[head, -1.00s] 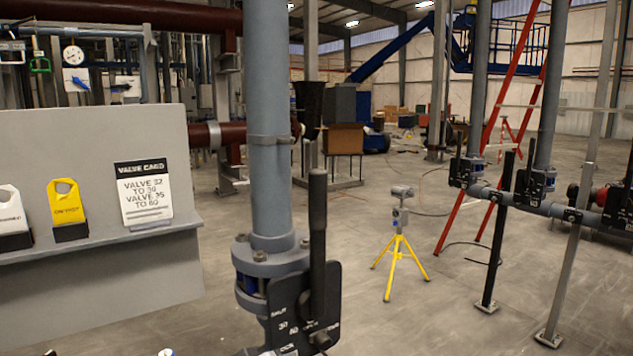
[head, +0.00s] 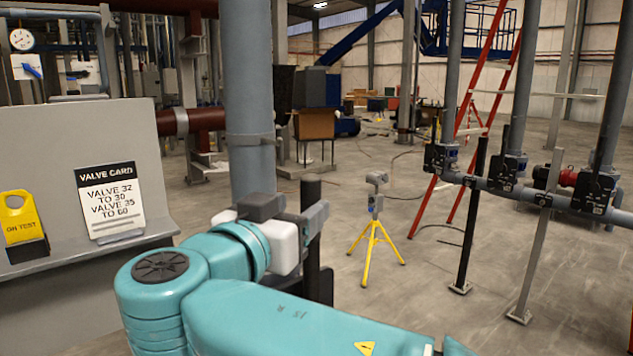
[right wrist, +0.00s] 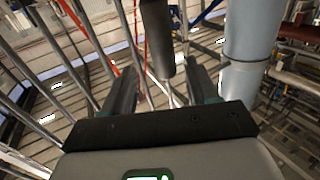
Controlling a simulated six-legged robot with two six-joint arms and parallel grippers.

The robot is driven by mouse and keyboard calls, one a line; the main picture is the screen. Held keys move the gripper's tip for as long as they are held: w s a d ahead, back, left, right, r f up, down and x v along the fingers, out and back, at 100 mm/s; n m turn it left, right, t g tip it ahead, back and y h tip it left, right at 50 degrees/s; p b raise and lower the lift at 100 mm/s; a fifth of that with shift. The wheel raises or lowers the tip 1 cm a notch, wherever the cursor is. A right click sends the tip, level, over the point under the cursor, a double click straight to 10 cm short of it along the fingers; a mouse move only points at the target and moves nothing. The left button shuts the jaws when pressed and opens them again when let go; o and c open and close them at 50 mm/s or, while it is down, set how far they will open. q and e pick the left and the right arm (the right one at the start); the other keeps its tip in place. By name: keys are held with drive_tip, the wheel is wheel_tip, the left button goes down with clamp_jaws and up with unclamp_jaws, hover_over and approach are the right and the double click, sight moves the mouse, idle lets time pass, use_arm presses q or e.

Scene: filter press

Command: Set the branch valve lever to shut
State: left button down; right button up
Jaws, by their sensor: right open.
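The near valve's black lever (head: 311,192) stands upright in front of the grey-blue pipe (head: 249,100). My right gripper (head: 290,210) is open at the lever's upper part. In the right wrist view the lever (right wrist: 155,40) comes down between the two spread fingers of the right gripper (right wrist: 163,82), with gaps on both sides. The valve's dark scale plate (head: 321,287) is mostly hidden behind my teal right arm, so its marks cannot be read now. My left gripper is not in view.
A grey panel with a shelf (head: 60,130) at left holds a valve card (head: 110,202) and a yellow "on test" tag (head: 20,222). Other levered valves (head: 508,172) sit on piping at right. A yellow tripod (head: 375,240) stands on open floor behind.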

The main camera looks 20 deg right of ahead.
sight(309, 200)
drive_tip(key=p+x, duration=0.2)
drive_tip(key=x, duration=0.4)
drive_tip(key=shift+w+d+r, duration=0.1)
drive_tip(key=shift+w+d, duration=0.1)
drive_tip(key=shift+w, duration=0.1)
drive_tip(key=shift+w+d, duration=0.2)
drive_tip(key=shift+d, duration=0.1)
drive_tip(key=shift+w+d+p, duration=0.1)
drive_tip(key=shift+w+p, duration=0.15)
drive_tip(key=shift+p, duration=0.05)
drive_tip(key=shift+w, duration=0.25)
drive_tip(key=shift+s, duration=0.2)
drive_tip(key=c, duration=0.4)
drive_tip(key=shift+w, duration=0.1)
clamp_jaws()
